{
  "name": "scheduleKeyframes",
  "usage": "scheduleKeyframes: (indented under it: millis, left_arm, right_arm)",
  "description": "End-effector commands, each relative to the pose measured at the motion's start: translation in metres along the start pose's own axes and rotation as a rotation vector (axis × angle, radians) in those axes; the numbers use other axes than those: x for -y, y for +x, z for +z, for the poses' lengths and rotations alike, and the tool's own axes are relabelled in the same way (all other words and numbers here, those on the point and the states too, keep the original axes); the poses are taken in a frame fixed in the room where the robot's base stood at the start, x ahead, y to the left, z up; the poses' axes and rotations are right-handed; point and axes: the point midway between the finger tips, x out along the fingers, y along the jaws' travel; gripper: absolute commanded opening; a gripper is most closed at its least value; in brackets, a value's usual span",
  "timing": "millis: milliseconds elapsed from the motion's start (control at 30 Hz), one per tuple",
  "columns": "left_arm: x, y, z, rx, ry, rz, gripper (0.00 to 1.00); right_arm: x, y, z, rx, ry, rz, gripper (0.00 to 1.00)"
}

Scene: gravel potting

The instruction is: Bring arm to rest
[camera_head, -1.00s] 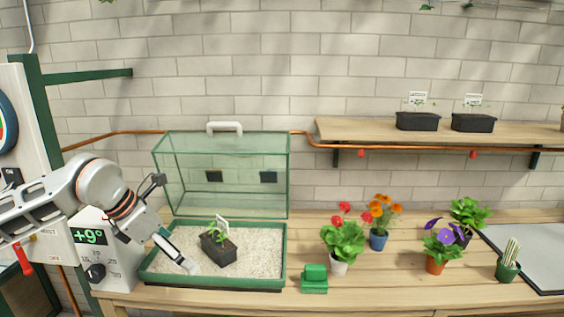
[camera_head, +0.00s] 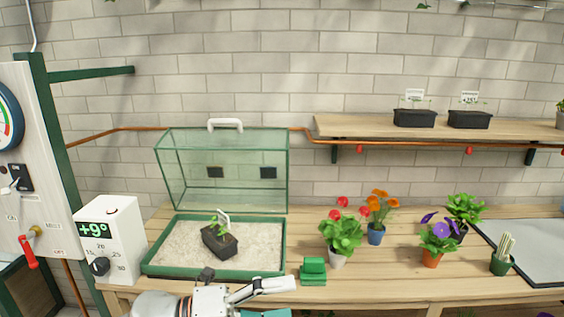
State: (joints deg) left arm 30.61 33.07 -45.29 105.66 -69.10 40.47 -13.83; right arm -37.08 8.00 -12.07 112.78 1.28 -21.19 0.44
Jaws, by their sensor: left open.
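My left gripper (camera_head: 262,289) is at the bottom centre of the head view, low at the table's front edge, in front of the gravel tray. It is open, points right and has nothing in it. The green-rimmed tray (camera_head: 284,262) of pale gravel holds a small black pot (camera_head: 219,243) with a seedling and a white label. The pot sits tilted in the gravel, apart from the gripper. My right gripper is not in view.
A clear glass cover (camera_head: 190,190) stands behind the tray. A thermostat box (camera_head: 122,245) is left of it. A green block (camera_head: 313,272), flower pots (camera_head: 338,258) and a stick holder (camera_head: 500,265) stand to the right. Bare wood lies between them.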

Motion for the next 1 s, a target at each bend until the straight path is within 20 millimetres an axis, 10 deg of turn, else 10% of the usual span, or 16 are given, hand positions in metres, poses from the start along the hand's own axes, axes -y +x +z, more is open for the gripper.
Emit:
scheduleKeyframes:
  millis: [267,467,800,1000]
  left_arm:
    - [-0.032,-0.028,0.011,0.417,-0.517,-0.2,1.0]
    - [-0.103,-0.083,-0.001,0.746,-0.911,-0.25,1.0]
    - [-0.241,-0.198,-0.13,1.283,-1.545,-0.191,1.0]
    - [-0.276,-0.236,-0.206,1.466,-1.76,-0.137,1.0]
  right_arm:
    - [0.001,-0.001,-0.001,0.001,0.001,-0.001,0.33]
    - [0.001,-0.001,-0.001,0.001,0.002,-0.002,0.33]
    - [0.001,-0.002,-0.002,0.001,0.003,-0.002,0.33]
    - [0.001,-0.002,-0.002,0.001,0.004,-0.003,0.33]
